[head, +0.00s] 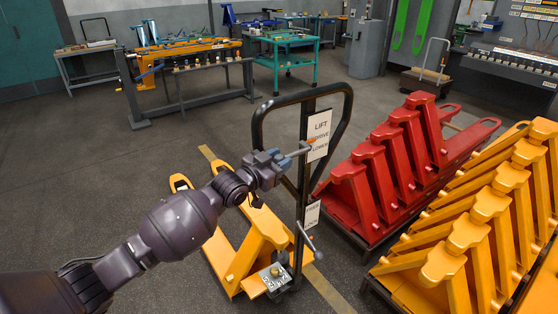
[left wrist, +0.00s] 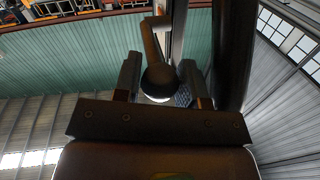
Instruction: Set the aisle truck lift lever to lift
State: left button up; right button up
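The yellow aisle truck (head: 262,237) stands in the middle of the head view with a black looped handle (head: 347,100). A white sign on it (head: 319,135) reads LIFT, DRIVE, LOWER from top to bottom. The lift lever (head: 299,152) is a grey rod pointing from the sign toward my gripper, at about the middle to lower words. My left gripper (head: 278,157) is at the lever's free end. In the left wrist view the lever's dark round knob (left wrist: 160,80) sits between the fingertips, seemingly touching both. My right gripper is out of view.
A lower sign (head: 312,214) and a small handle (head: 306,236) are on the truck's mast. Red pallet trucks (head: 385,170) and more yellow ones (head: 480,220) stand close on the right. Workbenches (head: 185,50) are at the back. The floor at left is clear.

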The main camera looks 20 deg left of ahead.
pick_arm(q)
grip_shut()
jog(key=shift+f+b, duration=0.25)
jog(key=shift+b, duration=0.05)
jog(key=f+t+b, duration=0.1)
jog(key=b, duration=0.1)
jog(key=f+n+t+h+b, duration=0.1)
jog(key=t+b, duration=0.1)
jog(key=b, duration=0.1)
jog(key=f+t+b, duration=0.1)
jog(key=f+b, duration=0.1)
jog(key=b, duration=0.1)
jog(key=shift+w+d+t+h, duration=0.3)
jog(key=shift+w+t, duration=0.1)
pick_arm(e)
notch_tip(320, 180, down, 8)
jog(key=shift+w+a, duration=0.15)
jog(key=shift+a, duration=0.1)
